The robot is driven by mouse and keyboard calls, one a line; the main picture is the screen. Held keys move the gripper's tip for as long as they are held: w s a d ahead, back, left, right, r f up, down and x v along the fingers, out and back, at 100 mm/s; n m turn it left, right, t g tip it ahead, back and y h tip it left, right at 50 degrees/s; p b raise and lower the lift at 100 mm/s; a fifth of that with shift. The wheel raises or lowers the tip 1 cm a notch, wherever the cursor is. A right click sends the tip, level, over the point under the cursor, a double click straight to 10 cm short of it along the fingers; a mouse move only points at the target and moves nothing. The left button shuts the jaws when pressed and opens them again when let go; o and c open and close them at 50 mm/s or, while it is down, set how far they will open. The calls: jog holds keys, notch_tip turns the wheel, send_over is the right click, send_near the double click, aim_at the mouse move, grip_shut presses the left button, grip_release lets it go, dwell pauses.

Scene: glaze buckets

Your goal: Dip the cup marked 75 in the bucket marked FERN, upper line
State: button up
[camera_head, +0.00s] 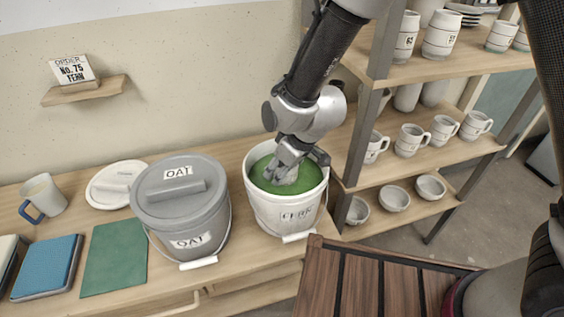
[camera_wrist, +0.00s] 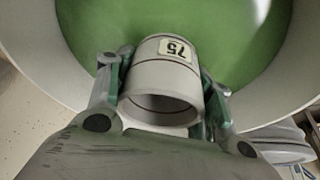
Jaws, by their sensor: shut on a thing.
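The cup marked 75 (camera_wrist: 165,78) is pale grey with dark lines around it. My gripper (camera_head: 290,163) is shut on it, one finger on each side in the wrist view. In the head view they are inside the white bucket marked FERN (camera_head: 270,207), over its green glaze (camera_head: 314,178). The cup's far end meets the green in the wrist view; how deep it sits I cannot tell. The number label and a band of wall near me look free of glaze. Green shows on my fingers. The bucket's inner lines are not readable.
A lidded grey OAT bucket (camera_head: 182,212) stands just left of the FERN bucket. A white lid (camera_head: 115,185) and a blue-handled mug (camera_head: 43,197) are further left. A shelf (camera_head: 415,165) with cups and bowls stands close on the right. A wall card (camera_head: 73,70) reads No. 75.

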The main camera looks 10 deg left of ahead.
jog(key=shift+f, duration=1.6)
dwell(1.6)
jog(key=shift+r, duration=3.55)
notch_tip(320, 180, up, 8)
jog(key=shift+f, duration=0.2)
